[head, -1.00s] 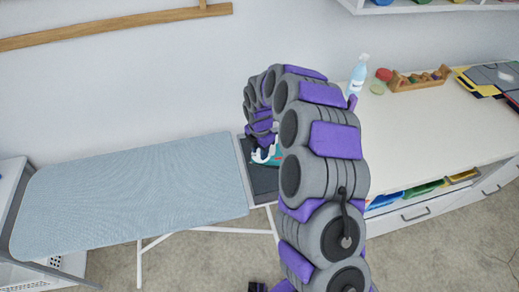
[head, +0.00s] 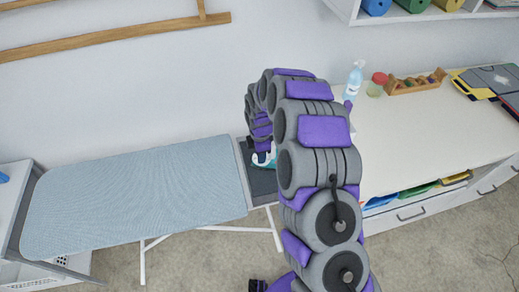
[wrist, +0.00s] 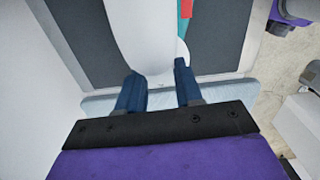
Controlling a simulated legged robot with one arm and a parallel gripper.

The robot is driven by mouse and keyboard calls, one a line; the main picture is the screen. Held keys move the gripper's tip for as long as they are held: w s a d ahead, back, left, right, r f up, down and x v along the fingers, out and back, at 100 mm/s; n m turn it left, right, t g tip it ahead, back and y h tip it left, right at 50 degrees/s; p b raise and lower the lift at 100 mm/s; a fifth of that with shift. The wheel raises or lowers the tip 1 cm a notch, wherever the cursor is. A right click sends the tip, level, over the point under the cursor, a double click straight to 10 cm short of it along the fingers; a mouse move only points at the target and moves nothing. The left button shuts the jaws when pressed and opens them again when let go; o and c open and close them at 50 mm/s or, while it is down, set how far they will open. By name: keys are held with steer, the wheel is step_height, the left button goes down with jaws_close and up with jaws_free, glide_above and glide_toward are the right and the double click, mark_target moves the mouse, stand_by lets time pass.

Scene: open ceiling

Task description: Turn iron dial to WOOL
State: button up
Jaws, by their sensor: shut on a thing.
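The white and teal iron (head: 262,159) sits on the dark rest (head: 262,184) at the right end of the ironing board (head: 135,195). My arm hides most of it in the head view. In the wrist view, the iron's white part (wrist: 145,35) reaches down to between the two blue fingers of my gripper (wrist: 159,82), and a teal strip (wrist: 185,30) shows beside it. My gripper is shut on this part of the iron. The dial and its markings cannot be made out. My gripper is hidden in the head view.
A white counter (head: 420,135) stands to the right, with a spray bottle (head: 355,78), a red-lidded jar (head: 377,85), a wooden rack (head: 415,84) and folded items (head: 490,80). A white cart (head: 12,215) stands left of the board. Floor is clear in front.

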steer(key=m+p, duration=0.2)
steer(key=m, duration=0.3)
steer(key=shift+d+m, duration=0.1)
steer(key=shift+m, duration=0.2)
steer(key=shift+p, duration=0.3)
steer(key=o, duration=1)
steer(key=shift+o, duration=0.2)
step_height(320, 180, up, 17)
steer(key=p, duration=0.1)
steer(key=shift+r+p, duration=0.15)
steer(key=shift+p, duration=0.25)
